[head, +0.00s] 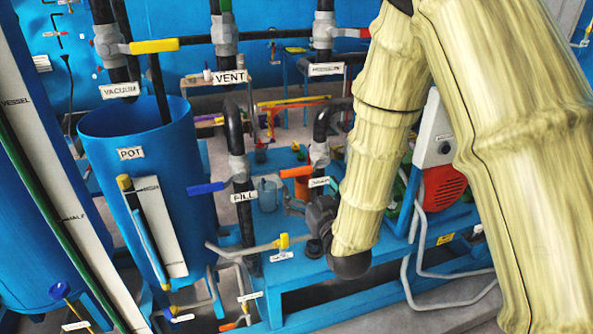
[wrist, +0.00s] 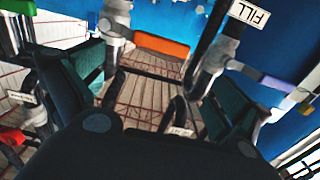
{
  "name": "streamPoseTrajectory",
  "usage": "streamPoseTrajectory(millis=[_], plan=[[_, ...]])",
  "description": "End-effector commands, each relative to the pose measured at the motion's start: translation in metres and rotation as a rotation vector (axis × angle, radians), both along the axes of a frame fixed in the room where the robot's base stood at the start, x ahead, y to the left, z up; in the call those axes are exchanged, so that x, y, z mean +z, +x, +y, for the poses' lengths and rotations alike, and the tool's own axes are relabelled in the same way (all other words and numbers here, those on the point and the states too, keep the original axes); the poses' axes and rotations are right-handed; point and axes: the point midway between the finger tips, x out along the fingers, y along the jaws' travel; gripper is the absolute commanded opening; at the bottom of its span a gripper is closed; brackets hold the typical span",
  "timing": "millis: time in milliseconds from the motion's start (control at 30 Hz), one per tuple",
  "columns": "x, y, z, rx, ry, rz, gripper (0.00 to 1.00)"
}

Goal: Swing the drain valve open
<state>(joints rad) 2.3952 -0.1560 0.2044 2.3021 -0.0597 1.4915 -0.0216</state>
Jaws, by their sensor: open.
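The drain valve has an orange lever (head: 296,171) on a grey body below a black pipe. Its small label (head: 318,182) is hard to read in the head view. In the wrist view the orange lever (wrist: 161,44) lies crosswise beyond my fingertips, with its grey valve body (wrist: 114,20) at its left end. My gripper (wrist: 153,88) is open and empty, one finger on each side of the picture. In the head view my dark gripper (head: 318,214) is just below and in front of the drain valve, apart from the lever as far as I can see.
The fill valve's blue lever (head: 206,187) is close on the left; it shows lavender at right in the wrist view (wrist: 270,82). A lower yellow-tipped lever (head: 283,241) is near my gripper. The blue pot (head: 150,140) stands left, a red-grilled unit (head: 441,188) right.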

Motion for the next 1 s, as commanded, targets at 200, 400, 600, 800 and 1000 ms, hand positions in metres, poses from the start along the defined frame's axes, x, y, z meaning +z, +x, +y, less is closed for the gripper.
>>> streamPoseTrajectory(millis=[200, 400, 600, 800, 1000], plan=[[0.002, 0.023, 0.008, 0.0, -0.001, 0.001, 1.0], [0.002, 0.055, 0.018, 0.0, -0.001, 0.0, 1.0], [0.001, 0.081, 0.026, 0.0, -0.001, 0.002, 1.0], [0.0, 0.096, 0.032, 0.0, -0.001, 0.002, 1.0], [-0.001, 0.1, 0.033, 0.0, -0.001, 0.003, 1.0]])
